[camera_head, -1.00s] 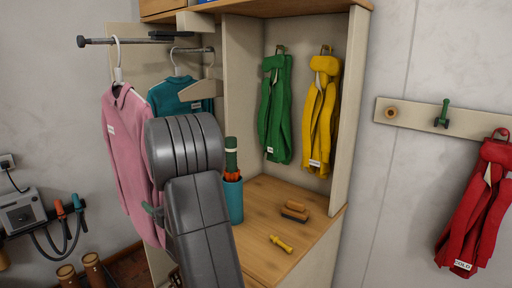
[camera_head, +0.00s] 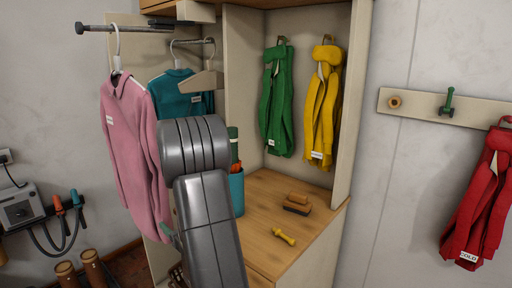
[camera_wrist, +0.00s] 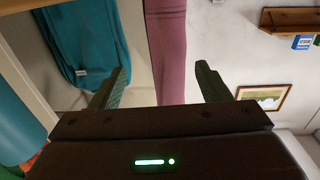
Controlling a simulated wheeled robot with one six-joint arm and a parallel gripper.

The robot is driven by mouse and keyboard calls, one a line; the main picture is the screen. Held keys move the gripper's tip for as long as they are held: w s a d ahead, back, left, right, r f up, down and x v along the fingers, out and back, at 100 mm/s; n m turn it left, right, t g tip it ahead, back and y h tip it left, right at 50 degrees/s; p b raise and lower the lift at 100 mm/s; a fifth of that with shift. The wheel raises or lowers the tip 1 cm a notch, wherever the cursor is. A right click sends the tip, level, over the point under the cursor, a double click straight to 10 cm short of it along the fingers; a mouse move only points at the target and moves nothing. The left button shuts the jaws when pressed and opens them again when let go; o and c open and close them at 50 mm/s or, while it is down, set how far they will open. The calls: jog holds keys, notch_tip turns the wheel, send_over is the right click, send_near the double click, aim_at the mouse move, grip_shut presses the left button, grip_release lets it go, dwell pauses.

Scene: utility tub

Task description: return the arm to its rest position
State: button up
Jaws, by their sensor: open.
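My arm is folded in front of the wardrobe in the head view, and its grey links hide part of the teal garment and the teal cup. My gripper (camera_wrist: 160,90) shows in the wrist view with its two fingers spread apart and nothing between them. Behind the fingers in that view are the teal garment (camera_wrist: 85,45) at left and the pink garment (camera_wrist: 170,50) in the middle; neither is held. In the head view the gripper is hidden behind my arm.
Green (camera_head: 276,100) and yellow (camera_head: 323,105) garments hang inside the wardrobe. A brush (camera_head: 297,204), a yellow-handled tool (camera_head: 284,237) and a teal cup (camera_head: 237,190) stand or lie on the wooden shelf (camera_head: 265,215).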

notch_tip(320, 180, down, 2)
jog(key=shift+w, duration=0.1)
dwell(0.4)
